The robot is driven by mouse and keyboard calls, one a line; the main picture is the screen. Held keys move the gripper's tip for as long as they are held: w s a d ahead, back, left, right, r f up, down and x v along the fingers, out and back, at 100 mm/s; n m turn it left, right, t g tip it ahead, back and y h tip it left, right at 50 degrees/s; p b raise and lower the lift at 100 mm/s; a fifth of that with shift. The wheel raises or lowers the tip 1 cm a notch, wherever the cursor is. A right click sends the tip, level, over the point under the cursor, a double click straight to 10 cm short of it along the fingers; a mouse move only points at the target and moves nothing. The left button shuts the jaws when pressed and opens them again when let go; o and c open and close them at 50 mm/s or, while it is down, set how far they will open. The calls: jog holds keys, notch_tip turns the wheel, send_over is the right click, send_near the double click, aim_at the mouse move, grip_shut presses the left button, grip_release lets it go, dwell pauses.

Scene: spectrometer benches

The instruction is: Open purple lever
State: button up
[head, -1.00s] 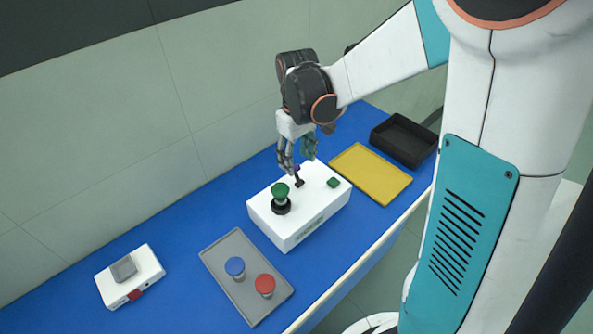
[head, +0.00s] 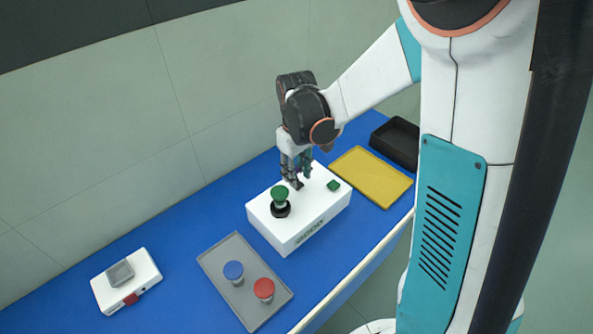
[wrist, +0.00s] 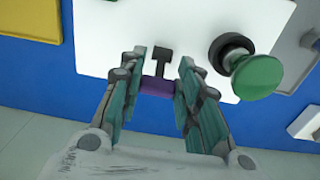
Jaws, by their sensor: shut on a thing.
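The purple lever (wrist: 158,86) shows in the wrist view between the two fingers of my gripper (wrist: 160,88), with its black base (wrist: 161,55) just beyond. My gripper is shut on the lever. The lever sits on the top of a white box (head: 325,205), and in the head view my gripper (head: 297,172) hides its purple part. A green knob on a black collar (head: 280,194) stands on the same box, to the left of the gripper. A small green button (head: 333,185) lies to the right.
A grey tray (head: 222,258) with a blue knob (head: 233,270) and a red knob (head: 263,289) is in front left. A white device (head: 145,284) stands further left. A yellow tray (head: 385,180) and a black bin (head: 386,138) are at the right.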

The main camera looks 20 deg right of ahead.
jog(key=shift+w+a+f+g+h+b, duration=0.2)
jog(key=shift+w+g+h+b, duration=0.25)
jog(key=shift+g, duration=0.65)
jog(key=o, duration=1.1)
jog(key=shift+w, duration=0.15)
jog(key=shift+r, duration=0.15)
jog(key=v, duration=1.1)
jog(key=shift+r, duration=0.35)
